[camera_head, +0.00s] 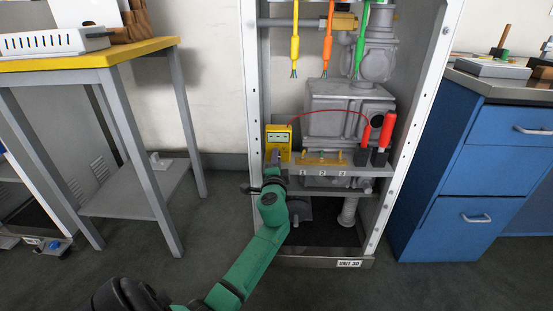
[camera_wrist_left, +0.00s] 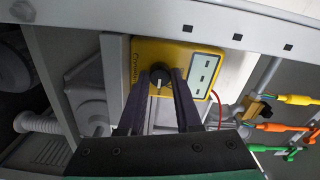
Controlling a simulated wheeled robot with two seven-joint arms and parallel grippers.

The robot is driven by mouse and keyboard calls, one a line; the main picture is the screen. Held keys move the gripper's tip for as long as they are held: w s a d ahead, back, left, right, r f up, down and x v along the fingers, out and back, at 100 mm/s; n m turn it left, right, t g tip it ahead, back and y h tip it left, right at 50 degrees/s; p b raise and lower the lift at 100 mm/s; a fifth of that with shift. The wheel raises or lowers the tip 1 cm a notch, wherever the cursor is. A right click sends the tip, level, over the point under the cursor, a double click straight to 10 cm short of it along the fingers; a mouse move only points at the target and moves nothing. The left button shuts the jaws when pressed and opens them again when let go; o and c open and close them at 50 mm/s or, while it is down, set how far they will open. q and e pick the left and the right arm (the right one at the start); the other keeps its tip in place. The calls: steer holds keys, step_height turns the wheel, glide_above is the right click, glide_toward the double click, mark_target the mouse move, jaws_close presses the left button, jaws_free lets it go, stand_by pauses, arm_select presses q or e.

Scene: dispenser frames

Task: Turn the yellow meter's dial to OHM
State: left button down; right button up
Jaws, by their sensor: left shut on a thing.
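The yellow meter (camera_head: 283,133) stands at the left end of the shelf in the open metal frame. In the left wrist view the meter (camera_wrist_left: 147,50) has a pale display panel (camera_wrist_left: 203,71) and a round black dial (camera_wrist_left: 159,81) with a white pointer mark. My left gripper (camera_head: 275,158) reaches the meter's lower front from below. In the wrist view its two dark fingers are shut on the dial, one on each side. The dial's lettering is too small to read, and the fingers hide part of it. My right gripper is not in view.
A red cable (camera_head: 326,112) runs from the meter to red and black probes (camera_head: 386,130) at the shelf's right. Yellow, orange and green leads (camera_head: 295,48) hang above. A yellow-topped table (camera_head: 100,54) stands left, a blue cabinet (camera_head: 470,150) right.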

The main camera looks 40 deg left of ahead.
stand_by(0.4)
arm_select(q)
steer(key=c, duration=0.6)
jaws_free()
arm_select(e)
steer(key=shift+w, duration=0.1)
arm_select(q)
steer(key=p+v, duration=0.1)
steer(key=v, duration=1.3)
steer(key=shift+s+d, duration=0.2)
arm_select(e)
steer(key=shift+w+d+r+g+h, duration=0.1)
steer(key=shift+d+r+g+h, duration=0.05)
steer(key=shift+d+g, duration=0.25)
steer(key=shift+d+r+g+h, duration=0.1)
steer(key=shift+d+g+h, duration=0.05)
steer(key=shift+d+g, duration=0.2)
